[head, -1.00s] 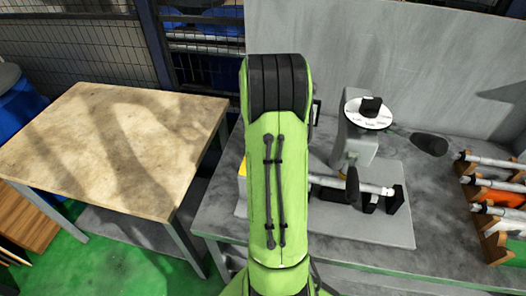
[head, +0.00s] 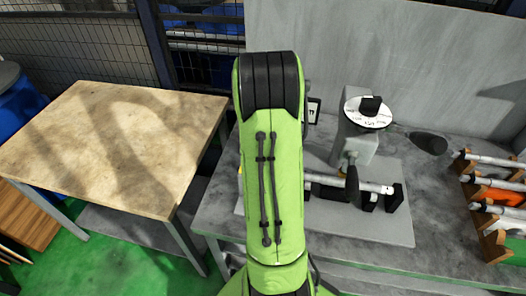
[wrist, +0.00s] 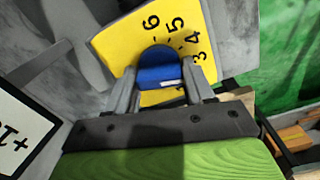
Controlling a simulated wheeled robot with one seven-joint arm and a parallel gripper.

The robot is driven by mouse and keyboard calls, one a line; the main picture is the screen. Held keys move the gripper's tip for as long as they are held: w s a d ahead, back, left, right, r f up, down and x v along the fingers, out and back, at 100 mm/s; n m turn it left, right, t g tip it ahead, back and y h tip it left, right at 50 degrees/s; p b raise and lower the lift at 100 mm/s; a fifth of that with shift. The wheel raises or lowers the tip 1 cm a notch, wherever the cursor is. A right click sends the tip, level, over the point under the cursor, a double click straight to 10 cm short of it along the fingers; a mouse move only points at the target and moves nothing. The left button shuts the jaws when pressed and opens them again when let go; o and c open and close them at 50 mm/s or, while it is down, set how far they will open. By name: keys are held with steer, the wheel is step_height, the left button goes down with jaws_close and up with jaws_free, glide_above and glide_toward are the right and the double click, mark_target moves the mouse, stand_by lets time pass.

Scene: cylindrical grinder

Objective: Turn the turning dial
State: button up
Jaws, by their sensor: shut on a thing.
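The turning dial is a blue round knob (wrist: 157,56) on a yellow plate (wrist: 112,46) marked with black numbers; the 3, 4, 5 and 6 show in the wrist view. My gripper (wrist: 161,76) has one grey finger on each side of the knob and is shut on it. A white mark shows on the knob's near side, between the fingers. The fingers cover part of the plate and its other numbers. In the head view my green arm hides the gripper and the knob.
A grey machine (head: 357,145) with a white disc (head: 368,112) and black handles stands right of my arm on a grey table. A rack (head: 485,195) of rods is at far right. A bare wooden table (head: 110,140) stands at left.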

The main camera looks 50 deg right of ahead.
steer(key=o, duration=1)
steer(key=shift+w, duration=0.1)
step_height(320, 180, up, 16)
steer(key=p, duration=0.3)
steer(key=shift+f, duration=0.1)
